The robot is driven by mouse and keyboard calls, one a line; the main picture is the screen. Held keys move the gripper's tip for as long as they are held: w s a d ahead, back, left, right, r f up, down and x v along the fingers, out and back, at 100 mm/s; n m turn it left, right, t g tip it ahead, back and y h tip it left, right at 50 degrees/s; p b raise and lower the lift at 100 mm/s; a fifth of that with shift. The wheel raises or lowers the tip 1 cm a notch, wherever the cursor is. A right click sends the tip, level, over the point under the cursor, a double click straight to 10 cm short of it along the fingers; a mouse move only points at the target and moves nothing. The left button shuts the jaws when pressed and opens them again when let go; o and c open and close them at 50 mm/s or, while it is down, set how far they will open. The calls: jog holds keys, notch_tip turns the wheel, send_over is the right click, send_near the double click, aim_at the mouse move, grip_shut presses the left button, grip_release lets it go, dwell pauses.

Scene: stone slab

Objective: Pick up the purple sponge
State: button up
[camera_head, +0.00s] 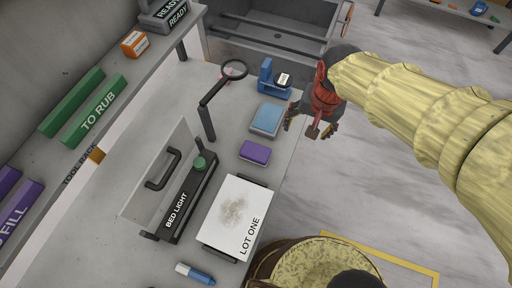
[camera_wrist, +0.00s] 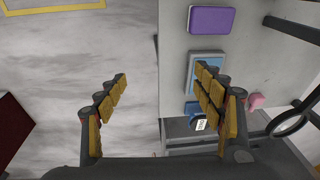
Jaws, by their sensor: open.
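The purple sponge (camera_head: 255,152) lies on the grey stone slab, between a blue tray and a white board. In the wrist view the sponge (camera_wrist: 212,20) shows at the top, right of centre, beyond the fingertips. My gripper (camera_head: 312,127) is off the right edge of the slab, to the right of the sponge and farther back, apart from it. In the wrist view my gripper (camera_wrist: 162,85) has its two yellow-padded fingers spread wide with nothing between them. The right finger overlaps the view of the blue tray.
The blue tray (camera_head: 267,120) lies just behind the sponge, with a blue device (camera_head: 272,80) farther back. A magnifier (camera_head: 233,70) stands left of these. The LOT ONE board (camera_head: 235,215) and BED LIGHT box (camera_head: 188,200) are nearer. Open floor lies right of the slab.

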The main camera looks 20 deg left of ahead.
aim_at(255, 151)
jog(key=o, duration=0.4)
jog(key=shift+g+h, duration=0.4)
jog(key=shift+g, duration=0.4)
jog(key=a+f, duration=0.2)
jog(key=a, duration=0.1)
jog(key=a+f+p, duration=0.1)
jog(key=a+f, duration=0.2)
jog(key=a, duration=0.1)
jog(key=s+a+f+p, duration=0.1)
jog(key=a+f, duration=0.1)
jog(key=a, duration=0.2)
jog(key=shift+a+f, duration=0.1)
jog(key=shift+f, duration=0.15)
jog(key=shift+c, duration=0.2)
jog(key=shift+o, duration=1.3)
jog(key=shift+s+a+f, duration=0.25)
jog(key=shift+a+f, duration=0.35)
jog(key=shift+s+a+f, duration=0.25)
jog(key=shift+a+f, duration=0.3)
jog(key=shift+f, duration=0.05)
jog(key=shift+o, duration=0.3)
notch_tip(255, 151, down, 3)
jog(key=shift+s+a+r, duration=0.1)
jog(key=shift+a+r, duration=0.05)
jog(key=shift+s+a+f+b, duration=0.1)
jog(key=shift+f+b, duration=0.4)
jog(key=shift+f, duration=0.85)
jog(key=shift+a+f+b, duration=0.1)
jog(key=shift+f+b, duration=0.35)
jog(key=shift+f, duration=0.85)
